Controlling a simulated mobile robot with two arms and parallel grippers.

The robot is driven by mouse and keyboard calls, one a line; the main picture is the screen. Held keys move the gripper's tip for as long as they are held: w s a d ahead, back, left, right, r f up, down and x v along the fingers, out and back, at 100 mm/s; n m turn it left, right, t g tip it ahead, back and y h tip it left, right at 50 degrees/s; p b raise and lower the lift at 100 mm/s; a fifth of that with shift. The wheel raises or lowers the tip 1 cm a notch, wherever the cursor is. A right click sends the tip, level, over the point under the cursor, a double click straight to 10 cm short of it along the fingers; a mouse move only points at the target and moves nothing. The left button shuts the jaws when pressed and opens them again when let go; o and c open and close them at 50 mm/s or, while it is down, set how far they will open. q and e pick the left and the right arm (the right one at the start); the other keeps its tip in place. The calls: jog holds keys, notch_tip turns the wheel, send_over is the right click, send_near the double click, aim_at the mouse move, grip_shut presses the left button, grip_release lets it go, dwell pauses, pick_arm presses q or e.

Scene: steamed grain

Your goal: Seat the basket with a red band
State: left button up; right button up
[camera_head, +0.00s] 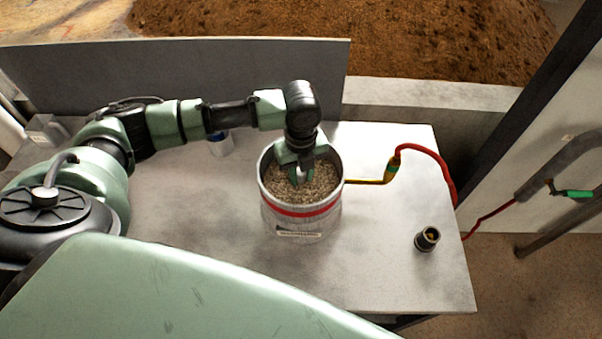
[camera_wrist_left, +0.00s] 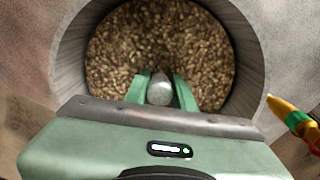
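The basket with a red band (camera_head: 302,211) is a round grey metal vessel filled with brown grain. It stands upright near the middle of the table in the head view. Its wall (camera_wrist_left: 245,60) rings the grain in the left wrist view. A pale rounded knob (camera_wrist_left: 160,90) rises from the centre of the grain. My left gripper (camera_head: 302,176) reaches down into the basket's mouth from above. In the left wrist view its green fingers (camera_wrist_left: 161,88) lie on both sides of the knob and look closed against it. My right gripper is not in view.
The grey table (camera_head: 380,265) has bare space around the basket. A red hose (camera_head: 437,162) with a yellow pipe (camera_head: 370,182) ends close to the basket's right side. A small black cup (camera_head: 427,239) stands at right. A white-and-blue container (camera_head: 221,145) stands behind left.

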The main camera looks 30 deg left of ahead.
pick_arm(q)
jog(key=o, duration=0.4)
jog(key=shift+r, duration=0.1)
jog(key=shift+o, duration=0.2)
jog(key=shift+s, duration=0.1)
jog(key=shift+r, duration=0.25)
notch_tip(320, 180, up, 6)
jog(key=shift+d+r+b, duration=0.1)
jog(key=shift+r+b, duration=0.1)
jog(key=shift+b, duration=0.6)
jog(key=shift+r, duration=0.45)
